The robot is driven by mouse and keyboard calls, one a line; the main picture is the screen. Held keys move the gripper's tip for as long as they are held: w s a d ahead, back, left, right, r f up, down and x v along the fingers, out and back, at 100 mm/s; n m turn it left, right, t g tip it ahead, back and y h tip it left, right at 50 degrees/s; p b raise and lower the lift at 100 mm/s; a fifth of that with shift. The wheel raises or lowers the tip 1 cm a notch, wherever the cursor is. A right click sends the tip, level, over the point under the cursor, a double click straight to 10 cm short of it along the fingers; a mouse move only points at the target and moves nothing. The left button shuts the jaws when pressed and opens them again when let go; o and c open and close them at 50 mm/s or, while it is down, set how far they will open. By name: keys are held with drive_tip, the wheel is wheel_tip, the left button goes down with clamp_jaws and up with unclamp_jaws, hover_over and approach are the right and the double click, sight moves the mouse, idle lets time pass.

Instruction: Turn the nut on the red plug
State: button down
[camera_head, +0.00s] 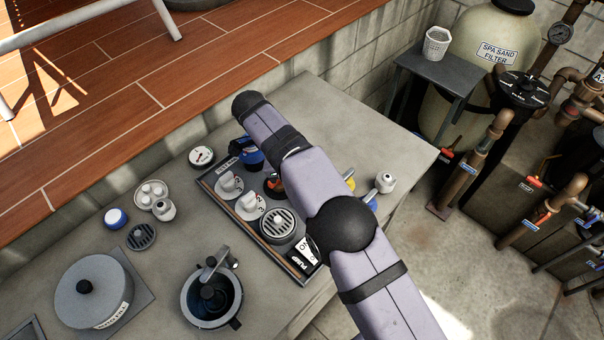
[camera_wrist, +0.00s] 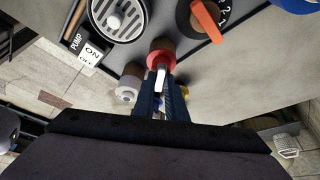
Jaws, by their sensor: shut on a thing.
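The red plug (camera_wrist: 162,56) shows in the wrist view as a red ring with a brown end, near the picture's middle. A pale piece (camera_wrist: 160,76), which looks like its nut, sits just below the ring between my fingertips. My gripper (camera_wrist: 162,88) is shut on this piece, its two dark fingers close together on either side. The fingers hide part of the piece, so its shape and turn angle cannot be told. In the head view my arm crosses over the panel, and I cannot make out the plug or the fingertips there.
Beside the plug are a round grate (camera_wrist: 118,16), a pump switch (camera_wrist: 91,54), an orange-handled dial (camera_wrist: 208,20) and a white-and-brown plug (camera_wrist: 128,92). The panel tray (camera_head: 292,268) lies on a grey bench with a lidded pot (camera_head: 92,288) and an open round basin (camera_head: 205,297) at left.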

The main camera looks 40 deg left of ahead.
drive_tip(key=shift+m+p, duration=0.35)
drive_tip(key=shift+m, duration=0.05)
drive_tip(key=c, duration=1.8)
unclamp_jaws()
drive_tip(key=shift+o, duration=0.2)
drive_tip(key=shift+r, duration=0.1)
drive_tip(key=shift+a+r+b, duration=0.1)
drive_tip(key=shift+r+b, duration=0.2)
drive_tip(key=shift+r, duration=0.25)
wheel_tip(320, 180, up, 9)
drive_tip(key=p, duration=0.4)
drive_tip(key=shift+f, duration=0.15)
